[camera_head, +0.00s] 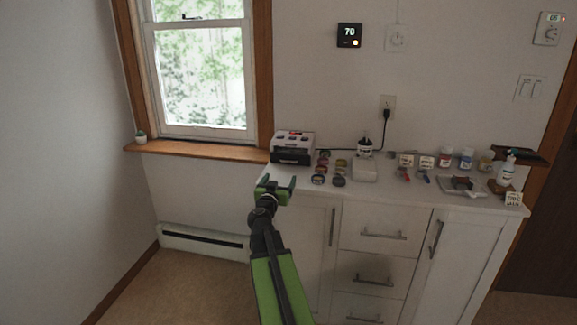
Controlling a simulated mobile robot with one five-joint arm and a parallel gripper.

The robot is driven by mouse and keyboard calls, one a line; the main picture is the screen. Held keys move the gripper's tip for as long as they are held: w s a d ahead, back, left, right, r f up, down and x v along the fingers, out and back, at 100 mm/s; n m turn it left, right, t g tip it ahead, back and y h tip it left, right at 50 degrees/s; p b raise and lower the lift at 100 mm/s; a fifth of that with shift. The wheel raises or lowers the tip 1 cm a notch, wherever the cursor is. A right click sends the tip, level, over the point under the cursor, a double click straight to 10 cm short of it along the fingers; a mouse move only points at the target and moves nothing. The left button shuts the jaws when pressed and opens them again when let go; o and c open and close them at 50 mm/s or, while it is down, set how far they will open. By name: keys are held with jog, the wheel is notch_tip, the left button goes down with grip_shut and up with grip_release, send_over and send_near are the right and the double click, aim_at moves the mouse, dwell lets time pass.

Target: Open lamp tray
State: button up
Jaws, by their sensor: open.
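A white and black box-shaped unit (292,148), which looks like the lamp, stands at the left end of the white cabinet top. Its dark lower front faces me; whether a tray there is in or out is too small to tell. My green and black gripper (277,185) is open and empty. In the picture it shows just below and left of the unit, near the cabinet's front left edge, apart from the unit.
Several small round jars (320,170) sit right of the unit. A white device (364,168) with a cord to the outlet stands beyond them. Bottles (466,158) and a tray (461,187) crowd the right end. The floor left of the white cabinet (385,215) is clear.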

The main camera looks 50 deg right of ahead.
aim_at(287, 171)
jog(key=x, duration=1.3)
jog(key=shift+w+d, duration=0.1)
jog(key=shift+w, duration=0.05)
grip_shut()
jog(key=v, duration=1.2)
grip_release()
